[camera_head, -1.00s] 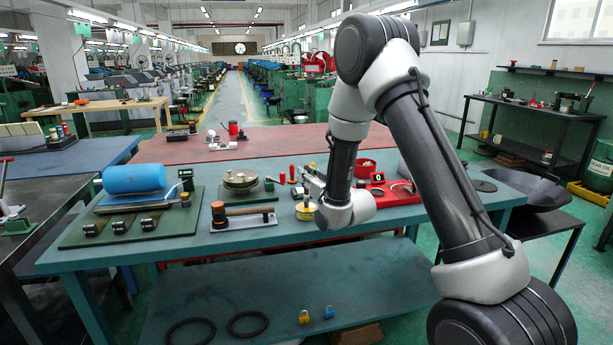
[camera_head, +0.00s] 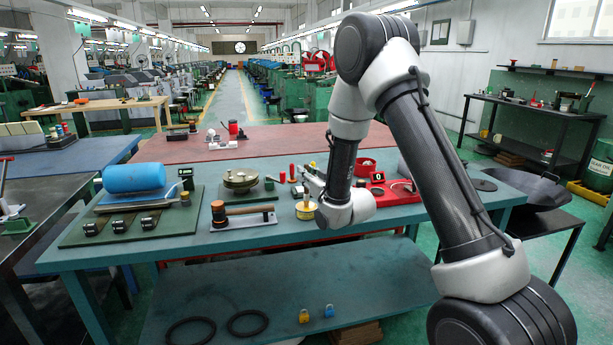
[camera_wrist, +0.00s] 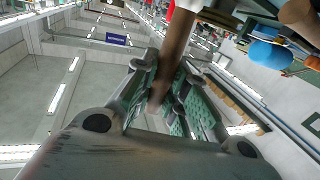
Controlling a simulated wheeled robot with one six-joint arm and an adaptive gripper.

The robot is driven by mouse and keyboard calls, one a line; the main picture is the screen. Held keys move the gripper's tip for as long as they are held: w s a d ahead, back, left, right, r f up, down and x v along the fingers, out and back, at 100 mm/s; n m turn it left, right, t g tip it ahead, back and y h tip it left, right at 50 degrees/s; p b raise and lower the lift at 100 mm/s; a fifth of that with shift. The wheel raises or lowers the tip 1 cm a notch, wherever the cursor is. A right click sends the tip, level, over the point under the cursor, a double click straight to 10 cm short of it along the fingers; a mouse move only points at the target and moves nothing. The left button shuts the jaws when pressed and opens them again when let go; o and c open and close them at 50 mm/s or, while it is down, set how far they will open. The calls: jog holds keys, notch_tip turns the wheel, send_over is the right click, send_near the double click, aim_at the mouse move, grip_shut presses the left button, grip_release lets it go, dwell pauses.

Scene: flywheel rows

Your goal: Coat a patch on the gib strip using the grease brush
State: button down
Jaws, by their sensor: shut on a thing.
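My gripper (camera_wrist: 168,68) is shut on a brown, rod-like handle (camera_wrist: 178,35) in the wrist view. I take this for the grease brush; its bristles are not visible. In the head view my gripper (camera_head: 313,184) is small, to the left of my wrist and just above the table, close to a yellow tin (camera_head: 306,212). A flat pale metal strip (camera_head: 262,221) lies on the green table left of the tin, with a wooden-handled tool over it. It may be the gib strip, but I cannot tell for sure. I see no contact between the brush and the strip.
A green board (camera_head: 75,237) at the left holds a blue cylinder (camera_head: 134,178) and several dark clamps. A round metal part (camera_head: 240,178) stands behind the strip. Red trays (camera_head: 402,196) lie right of my wrist. The table's front edge near the strip is clear.

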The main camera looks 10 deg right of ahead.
aim_at(307, 164)
jog(key=shift+r, duration=3.45)
jog(key=shift+r, duration=0.1)
